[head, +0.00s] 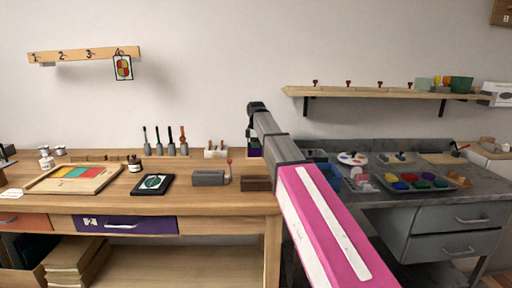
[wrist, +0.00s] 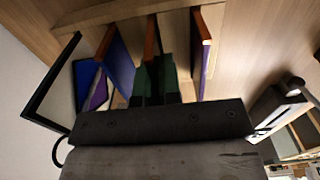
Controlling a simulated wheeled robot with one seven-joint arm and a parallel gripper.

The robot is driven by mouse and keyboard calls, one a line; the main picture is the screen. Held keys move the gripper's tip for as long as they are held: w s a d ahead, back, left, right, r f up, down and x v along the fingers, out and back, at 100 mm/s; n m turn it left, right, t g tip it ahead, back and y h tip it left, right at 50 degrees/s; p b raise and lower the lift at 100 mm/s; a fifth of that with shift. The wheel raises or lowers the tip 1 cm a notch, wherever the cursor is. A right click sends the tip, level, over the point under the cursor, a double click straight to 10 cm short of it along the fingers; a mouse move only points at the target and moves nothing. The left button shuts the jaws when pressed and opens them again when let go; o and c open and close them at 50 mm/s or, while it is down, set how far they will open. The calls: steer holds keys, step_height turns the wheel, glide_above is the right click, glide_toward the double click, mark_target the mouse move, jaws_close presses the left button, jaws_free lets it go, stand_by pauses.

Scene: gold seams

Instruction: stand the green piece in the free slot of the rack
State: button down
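In the wrist view the green piece (wrist: 170,72) is a dark green upright panel directly in front of my gripper (wrist: 164,96), whose dark fingers close on its near edge. The rack (wrist: 100,14) is pale wood with coloured panels standing in it. A blue panel with an orange-brown edge (wrist: 120,58) stands left of the green piece, and another (wrist: 205,50) stands to its right. A brown edge (wrist: 152,38) shows just behind the green piece. I cannot tell whether the green piece touches the slot floor. In the head view my arm hides most of the rack.
A dark-framed picture (wrist: 62,85) is close on the left in the wrist view. In the head view a wooden block (head: 256,183) and a grey box (head: 209,178) are on the wooden bench. A paint tray (head: 405,181) is on the grey bench at right.

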steer(key=shift+f, duration=0.55)
steer(key=c, duration=0.8)
jaws_free()
steer(key=shift+o, duration=0.2)
steer(key=shift+r, duration=0.1)
steer(key=shift+r, duration=3.45)
